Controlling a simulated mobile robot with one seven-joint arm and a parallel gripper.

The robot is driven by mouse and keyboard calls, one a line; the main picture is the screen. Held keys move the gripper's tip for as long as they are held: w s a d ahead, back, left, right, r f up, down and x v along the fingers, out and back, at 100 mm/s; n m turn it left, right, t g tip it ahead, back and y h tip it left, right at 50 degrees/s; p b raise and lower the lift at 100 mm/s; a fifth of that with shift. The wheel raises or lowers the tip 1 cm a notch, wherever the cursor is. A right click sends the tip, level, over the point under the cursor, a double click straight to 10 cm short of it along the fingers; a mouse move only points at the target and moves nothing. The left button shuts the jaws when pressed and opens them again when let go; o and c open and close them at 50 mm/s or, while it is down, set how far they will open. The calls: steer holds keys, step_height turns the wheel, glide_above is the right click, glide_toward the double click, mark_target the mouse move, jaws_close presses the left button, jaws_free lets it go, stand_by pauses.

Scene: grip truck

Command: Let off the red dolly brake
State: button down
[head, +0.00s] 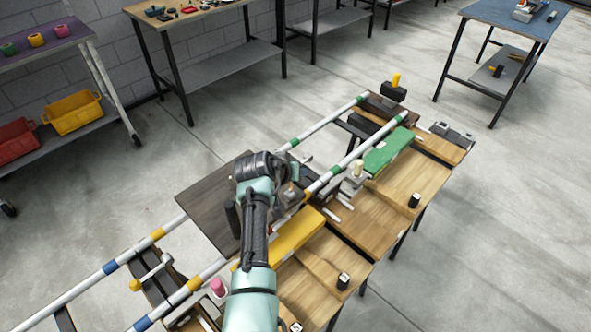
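A dark flat dolly platform (205,205) sits across two pale rails (330,122) with coloured bands. My arm reaches up from the bottom and covers part of the platform's right side. My gripper (291,197) is over the right edge of the platform, close to the near rail. Its fingers are small and dark, and I cannot tell whether they are open or shut. I cannot make out a clearly red brake; it may be hidden behind my arm. A pink knob (217,287) stands to the left of my forearm, near the rail.
Wooden benches (410,178) along the near rail carry a yellow block (296,234), a green block (388,151), a beige knob (357,168) and small black fittings.

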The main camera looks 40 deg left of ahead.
stand_by(0.3)
steer(key=c, duration=0.6)
jaws_free()
steer(key=p+v, duration=0.1)
steer(key=v, duration=1.2)
steer(key=shift+a, duration=0.15)
